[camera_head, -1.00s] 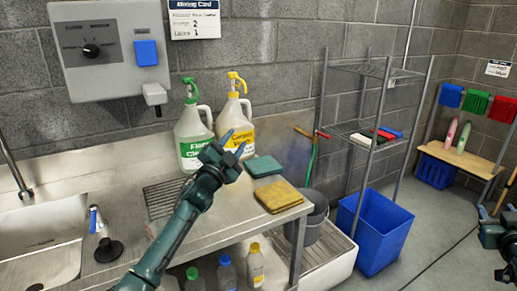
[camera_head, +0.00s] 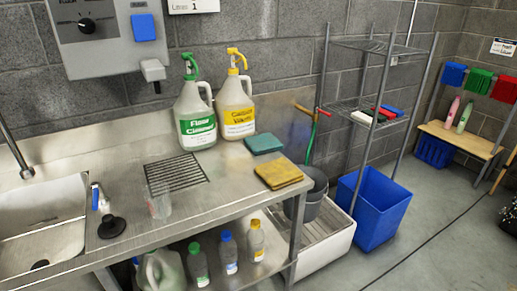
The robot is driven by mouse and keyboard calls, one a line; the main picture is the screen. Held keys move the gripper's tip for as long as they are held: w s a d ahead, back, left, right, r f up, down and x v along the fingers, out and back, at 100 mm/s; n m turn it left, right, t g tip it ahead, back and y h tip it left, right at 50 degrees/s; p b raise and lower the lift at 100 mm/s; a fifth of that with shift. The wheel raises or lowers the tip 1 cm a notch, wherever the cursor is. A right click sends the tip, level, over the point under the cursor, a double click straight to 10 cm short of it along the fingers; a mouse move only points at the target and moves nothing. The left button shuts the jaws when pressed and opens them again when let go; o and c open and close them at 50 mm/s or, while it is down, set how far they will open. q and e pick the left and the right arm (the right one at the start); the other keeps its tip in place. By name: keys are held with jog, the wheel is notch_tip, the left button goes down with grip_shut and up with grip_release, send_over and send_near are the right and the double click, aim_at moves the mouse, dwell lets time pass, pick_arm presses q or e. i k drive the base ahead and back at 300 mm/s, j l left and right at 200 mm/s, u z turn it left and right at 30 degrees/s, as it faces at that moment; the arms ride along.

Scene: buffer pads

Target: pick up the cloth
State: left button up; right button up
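Two folded cloths lie flat on the steel counter (camera_head: 225,200). The yellow-brown cloth (camera_head: 278,175) is near the counter's right front corner. The teal cloth (camera_head: 264,143) lies just behind it, closer to the wall. Both are in full view, and nothing touches them from above. Neither my left nor my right gripper can be made out in the head view.
A clear cup (camera_head: 158,204) stands by the drain grate (camera_head: 176,172). A grey bucket (camera_head: 313,195), blue bin (camera_head: 375,215) and wire shelf (camera_head: 365,125) are right of the counter.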

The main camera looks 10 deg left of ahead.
aim_at(265, 143)
jog(key=i+l+u, duration=0.15)
jog(key=u, duration=0.2)
jog(key=i+l+u, duration=0.3)
jog(key=l+u, duration=0.15)
jog(key=u, duration=0.2)
jog(key=i+l+u, duration=0.15)
jog(key=l, duration=0.2)
jog(key=i+l+u, duration=0.1)
jog(key=l, duration=0.2)
jog(key=i+l+u, duration=0.15)
jog(key=l, duration=0.2)
jog(key=i+l, duration=0.1)
jog(key=l, duration=0.5)
jog(key=i+l, duration=0.15)
jog(key=l, duration=0.4)
jog(key=i+l+u, duration=0.1)
jog(key=l, duration=0.5)
jog(key=i+l, duration=0.1)
jog(key=l, duration=0.5)
jog(key=i+l, duration=0.1)
jog(key=l, duration=0.45)
